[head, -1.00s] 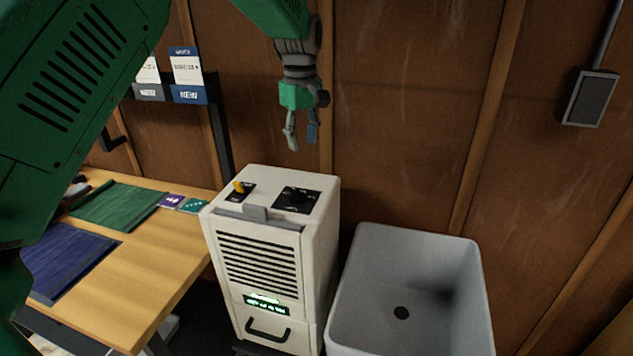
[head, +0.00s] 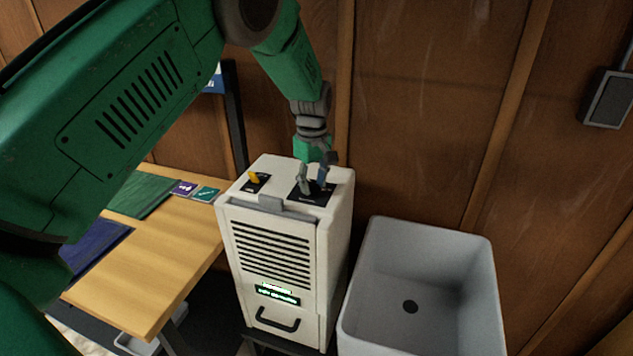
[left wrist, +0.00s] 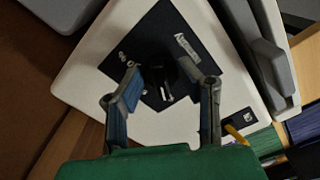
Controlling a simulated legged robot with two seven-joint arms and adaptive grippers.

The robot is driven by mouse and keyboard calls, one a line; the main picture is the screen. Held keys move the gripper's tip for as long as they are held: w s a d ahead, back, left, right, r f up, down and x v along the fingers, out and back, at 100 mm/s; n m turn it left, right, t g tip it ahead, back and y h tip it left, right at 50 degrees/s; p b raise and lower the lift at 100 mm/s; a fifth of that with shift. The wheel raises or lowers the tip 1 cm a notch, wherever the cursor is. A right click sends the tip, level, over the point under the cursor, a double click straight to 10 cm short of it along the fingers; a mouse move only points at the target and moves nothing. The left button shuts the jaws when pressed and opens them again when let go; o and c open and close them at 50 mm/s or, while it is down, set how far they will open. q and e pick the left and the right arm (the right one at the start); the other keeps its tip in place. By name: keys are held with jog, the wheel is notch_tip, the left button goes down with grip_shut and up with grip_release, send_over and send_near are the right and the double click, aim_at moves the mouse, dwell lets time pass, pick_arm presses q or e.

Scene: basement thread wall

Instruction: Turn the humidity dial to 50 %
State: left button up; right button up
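A white dehumidifier (head: 272,245) stands between the table and a grey sink. The black humidity dial (left wrist: 160,76) sits on a dark square plate (left wrist: 187,44) on its top; in the head view the fingers mostly hide it. My left gripper (head: 314,190) points down at this plate. In the left wrist view its two fingers (left wrist: 168,88) are apart, one on each side of the dial, with a visible gap to it. The dial's exact setting is too small to read. A yellow switch (head: 254,177) sits at the left of the top. My right gripper is not in view.
The grey sink (head: 485,300) stands close to the right of the dehumidifier. A wooden table (head: 175,245) with green and blue mats (head: 145,195) is at the left. The wooden wall (head: 430,100) rises behind.

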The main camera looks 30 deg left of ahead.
pick_arm(q)
jog(key=shift+a+f, duration=0.15)
jog(key=shift+a, duration=0.45)
jog(key=shift+s, duration=0.1)
jog(key=c, duration=0.7)
jog(key=shift+d, duration=0.65)
grip_shut()
jog(key=shift+d, duration=0.3)
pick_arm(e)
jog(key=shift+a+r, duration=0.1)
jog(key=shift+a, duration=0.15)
pick_arm(q)
jog(key=shift+a, duration=0.1)
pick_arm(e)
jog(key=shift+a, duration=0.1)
